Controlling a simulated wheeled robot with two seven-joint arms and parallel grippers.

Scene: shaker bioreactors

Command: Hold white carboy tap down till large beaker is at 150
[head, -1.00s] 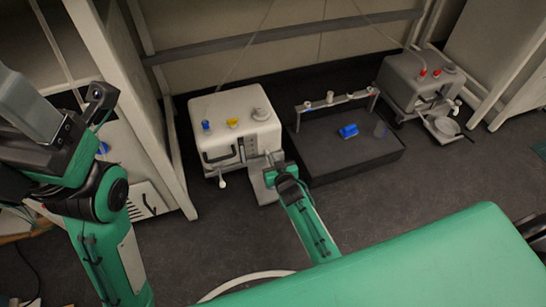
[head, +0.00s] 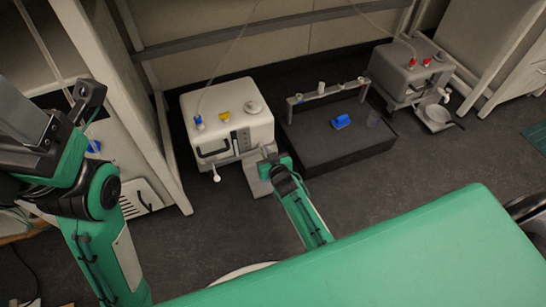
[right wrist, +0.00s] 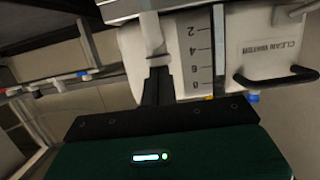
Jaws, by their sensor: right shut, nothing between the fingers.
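The white carboy (head: 245,105) stands on the floor in the head view, with blue and yellow fittings on top. A numbered scale and "CLEAN WATER" lettering show on its front in the right wrist view (right wrist: 195,60). My right gripper (head: 267,156) is at the carboy's front, above a grey stand (head: 257,182). In the right wrist view its dark fingers (right wrist: 157,85) are shut, just at the white tap (right wrist: 152,40). I cannot tell whether they press it. The large beaker and its level cannot be made out.
A black box (head: 335,150) stands right of the carboy, with a blue object (head: 341,122), a faint clear vessel (head: 373,120) and a small rack (head: 328,92). A grey carboy (head: 408,75) with red caps is farther right. Dark floor (head: 440,160) is clear in front.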

